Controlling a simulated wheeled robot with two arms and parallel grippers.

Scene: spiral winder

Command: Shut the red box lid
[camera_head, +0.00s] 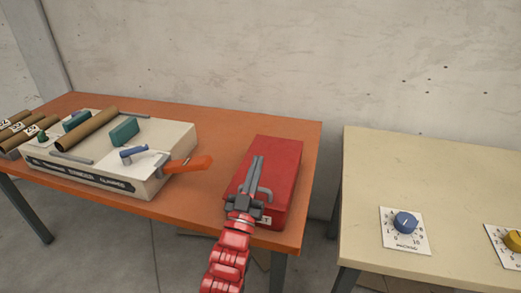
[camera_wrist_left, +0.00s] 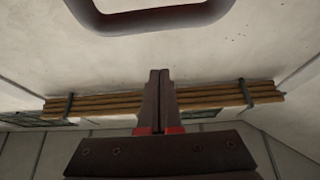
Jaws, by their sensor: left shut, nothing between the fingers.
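The red box (camera_head: 284,158) stands at the right end of the orange table. Its red top looks flat and lies over the box, so the lid appears down; whether it sits fully closed I cannot tell, as my arm covers part of the front. A grey handle (camera_head: 266,193) shows beside my fingers. My left gripper (camera_head: 258,160) is shut and empty, over the box's top in the head view; contact cannot be told. The wrist view shows its closed fingers (camera_wrist_left: 160,78) and a dark curved bar (camera_wrist_left: 150,22), probably the handle, above them. My right gripper is not in view.
A cream winder (camera_head: 175,145) with an orange lever (camera_head: 188,165) stands left of the box. Brown tubes (camera_head: 18,130) lie at the far left. A cream table (camera_head: 435,165) with a blue dial (camera_head: 405,222) stands right, across a gap.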

